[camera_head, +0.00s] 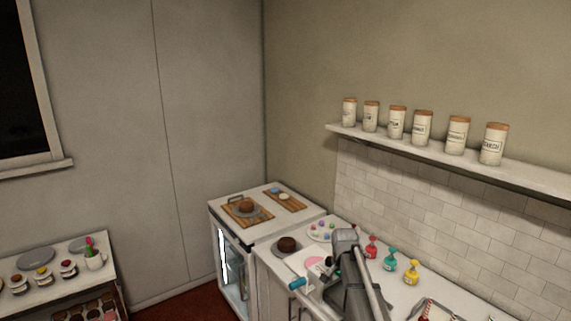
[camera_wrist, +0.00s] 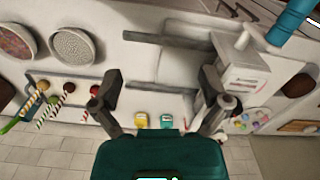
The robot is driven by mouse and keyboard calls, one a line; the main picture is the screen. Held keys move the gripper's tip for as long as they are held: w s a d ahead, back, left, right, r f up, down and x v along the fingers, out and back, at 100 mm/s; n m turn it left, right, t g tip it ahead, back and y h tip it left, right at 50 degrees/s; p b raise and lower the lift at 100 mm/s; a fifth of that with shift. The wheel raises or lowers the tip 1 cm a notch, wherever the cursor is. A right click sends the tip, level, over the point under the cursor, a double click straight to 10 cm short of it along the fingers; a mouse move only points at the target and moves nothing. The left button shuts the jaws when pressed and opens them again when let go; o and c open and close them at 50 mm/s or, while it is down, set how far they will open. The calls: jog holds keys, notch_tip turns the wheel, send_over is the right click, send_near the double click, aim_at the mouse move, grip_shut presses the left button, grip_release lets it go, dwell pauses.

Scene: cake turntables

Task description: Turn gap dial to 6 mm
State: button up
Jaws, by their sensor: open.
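My gripper (camera_wrist: 159,85) is open and empty in the wrist view, its two dark fingers spread apart over the white counter. A white boxy machine (camera_wrist: 243,72) with a blue cylindrical handle (camera_wrist: 292,20) stands just right of and beyond the right finger, apart from the space between the fingers. Grey bars run from its side to the left. I cannot make out a gap dial or its marks in either view. In the head view my arm covers most of the machine; only the blue handle (camera_head: 297,284) shows clearly at its left.
Red (camera_head: 371,247), teal (camera_head: 390,261) and yellow (camera_head: 411,273) bottles stand behind my arm. A brown cake (camera_head: 287,244) and a plate of coloured balls (camera_head: 321,231) are to its left. Several jars line the wall shelf (camera_head: 450,160). Striped sticks (camera_wrist: 62,98) stand left of my gripper.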

jog(key=s+f+n+b, duration=0.4)
jog(key=s+f+b, duration=0.2)
jog(key=s, duration=0.5)
jog(key=s+a+f+n+b, duration=0.1)
jog(key=s+f+n+b, duration=0.3)
jog(key=s, duration=0.8)
notch_tip(320, 180, down, 2)
jog(key=shift+f+b, duration=0.25)
jog(key=shift+b, duration=0.65)
